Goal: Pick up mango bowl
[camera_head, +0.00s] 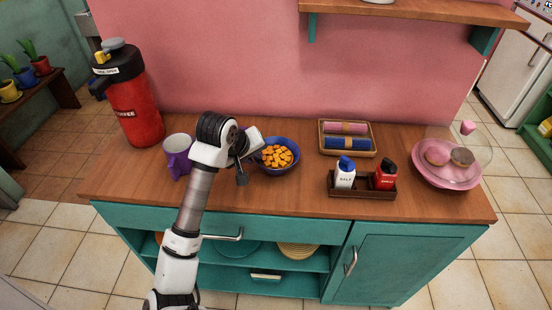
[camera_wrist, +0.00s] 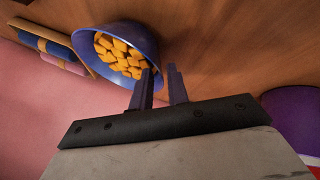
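The mango bowl (camera_head: 291,168) is a blue bowl holding orange mango chunks (camera_head: 277,156), standing on the wooden counter just right of my gripper (camera_head: 243,165). In the wrist view the blue bowl (camera_wrist: 149,42) is at the upper left, with the mango chunks (camera_wrist: 118,54) inside. My gripper (camera_wrist: 160,72) shows two dark fingers spread apart with a gap between them. The left finger's tip appears at the bowl's near rim in the wrist view; I cannot tell whether it touches.
A purple mug (camera_head: 178,158) stands close left of my gripper, with a red coffee dispenser (camera_head: 142,113) behind it. A tray (camera_head: 323,151) with rolled cloths, a salt-and-ketchup caddy (camera_head: 350,192) and a pink plate (camera_head: 424,176) stand to the right. The counter front is clear.

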